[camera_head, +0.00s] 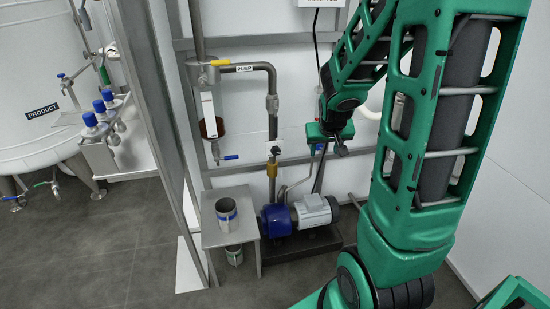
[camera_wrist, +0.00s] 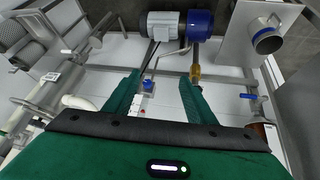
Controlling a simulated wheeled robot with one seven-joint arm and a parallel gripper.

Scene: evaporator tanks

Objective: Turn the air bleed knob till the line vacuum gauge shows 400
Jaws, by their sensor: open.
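My gripper (camera_wrist: 161,80) is open in the wrist view, its two green fingers apart. A small blue knob-like part (camera_wrist: 148,83) shows between the fingers, left of the middle, with a white strip with red marks below it. I cannot tell whether it is the air bleed knob or how far it lies from the fingertips; no contact is visible. In the head view my gripper (camera_head: 318,131) is by the pipework above the pump motor, its fingers not clearly visible, with a small blue part just below it. I cannot make out a line vacuum gauge or reading in either view.
The blue and white pump (camera_head: 315,211) sits low on a dark base. A steel stand (camera_head: 229,193) holds a metal cup. A pipe marked PUMP (camera_head: 243,68), a blue-handled valve (camera_head: 231,157) and a frame post (camera_head: 203,220) are to the left. Floor at lower left is clear.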

